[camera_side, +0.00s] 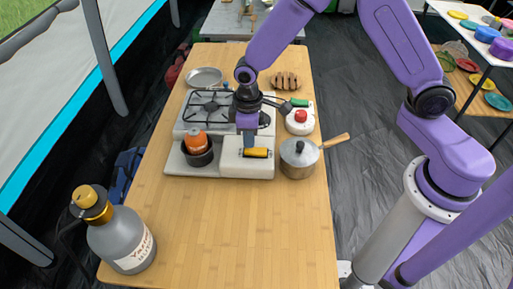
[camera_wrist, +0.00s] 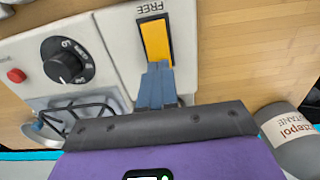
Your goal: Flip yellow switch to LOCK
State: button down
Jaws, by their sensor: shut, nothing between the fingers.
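The yellow switch (camera_wrist: 156,41) is a rocker in a dark frame on a white housing (camera_wrist: 123,32). In the wrist view, the word FREE is printed upside down beside its far end. My gripper (camera_wrist: 157,75) is shut and empty, its blue fingertips at the near end of the switch. They hide that end and any label there; I cannot tell whether they touch it. In the side view, the yellow switch (camera_side: 257,153) is at the front right of the stove unit, with my gripper (camera_side: 248,141) just above and behind it.
A lidded pot (camera_side: 299,157) with a wooden handle stands close right of the switch. The burner grate (camera_side: 210,105) lies behind. A grey bottle (camera_side: 122,240) stands front left.

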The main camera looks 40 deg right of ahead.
aim_at(250, 149)
jog(key=shift+f, duration=0.85)
dwell(0.4)
jog(key=shift+r, duration=3.55)
jog(key=s+d+r+n, duration=0.1)
jog(key=s+d+r, duration=0.2)
jog(key=s, duration=0.5)
jog(key=s+d+r+n, duration=0.1)
jog(key=s+d+r, duration=0.2)
jog(key=s, duration=0.6)
jog(key=s+d+r+n, duration=0.1)
jog(key=s+d+r, duration=0.2)
jog(key=s+d, duration=0.3)
jog(key=shift+s+r+n, duration=0.3)
jog(key=shift+s+r, duration=0.1)
jog(key=shift+s, duration=0.85)
